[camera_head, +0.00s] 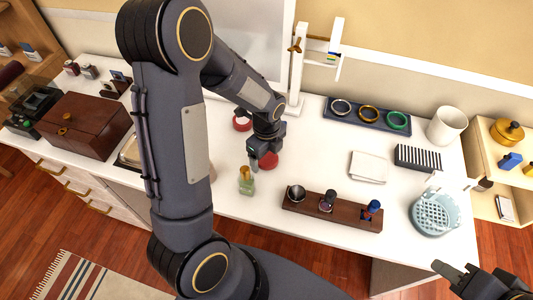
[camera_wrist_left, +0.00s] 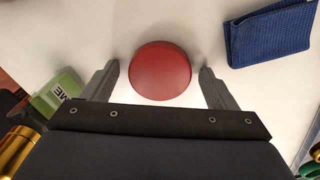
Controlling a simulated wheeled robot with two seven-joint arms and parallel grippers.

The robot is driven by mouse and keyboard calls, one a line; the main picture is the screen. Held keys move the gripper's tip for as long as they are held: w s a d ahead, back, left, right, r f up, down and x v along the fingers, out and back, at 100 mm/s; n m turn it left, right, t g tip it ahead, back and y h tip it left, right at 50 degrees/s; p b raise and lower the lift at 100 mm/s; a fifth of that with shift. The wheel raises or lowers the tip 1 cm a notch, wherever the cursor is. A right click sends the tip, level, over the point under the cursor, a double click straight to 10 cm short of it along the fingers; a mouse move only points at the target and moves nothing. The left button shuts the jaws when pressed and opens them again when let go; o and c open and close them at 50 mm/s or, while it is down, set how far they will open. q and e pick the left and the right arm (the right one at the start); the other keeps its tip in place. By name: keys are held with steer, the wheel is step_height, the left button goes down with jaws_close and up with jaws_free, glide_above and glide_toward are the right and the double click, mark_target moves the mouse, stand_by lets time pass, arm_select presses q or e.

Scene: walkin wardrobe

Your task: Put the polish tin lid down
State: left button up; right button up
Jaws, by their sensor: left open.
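The polish tin lid, a round red disc (camera_wrist_left: 160,71), lies on the white counter between the spread fingers of my left gripper (camera_wrist_left: 160,82). There is a visible gap on each side of it in the left wrist view. In the head view the lid (camera_head: 269,160) shows partly behind my left gripper (camera_head: 257,160), which is open and low over the counter. Another round red item, perhaps the tin (camera_head: 242,123), is further back and partly hidden by my arm. My right gripper (camera_head: 462,275) is at the lower right, partly cut off, with its opening unclear.
A green bottle (camera_head: 246,182) stands close to my left gripper. A blue cloth item (camera_wrist_left: 270,35) lies right of the lid in the wrist view. A wooden rack (camera_head: 330,211) with bottles is at the front edge. White folded cloths (camera_head: 368,167) lie to the right.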

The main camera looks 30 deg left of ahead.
mark_target(266, 158)
arm_select(q)
steer(key=shift+r, duration=0.25)
step_height(266, 158, up, 12)
steer(key=p, duration=0.1)
steer(key=s+d+r+n+t+h, duration=0.2)
steer(key=s+r+n, duration=0.1)
steer(key=s+n, duration=0.5)
steer(key=s+d+r+n+t+h, duration=0.1)
steer(key=s+d+r+n+t, duration=0.1)
steer(key=s+n, duration=0.7)
step_height(266, 158, up, 2)
steer(key=n+t, duration=0.1)
steer(key=n, duration=0.4)
steer(key=shift+d+r+t+h, duration=0.15)
steer(key=shift+t+h, duration=0.15)
steer(key=shift+h, duration=0.1)
steer(key=shift+r+p, duration=0.1)
steer(key=shift+p, duration=0.2)
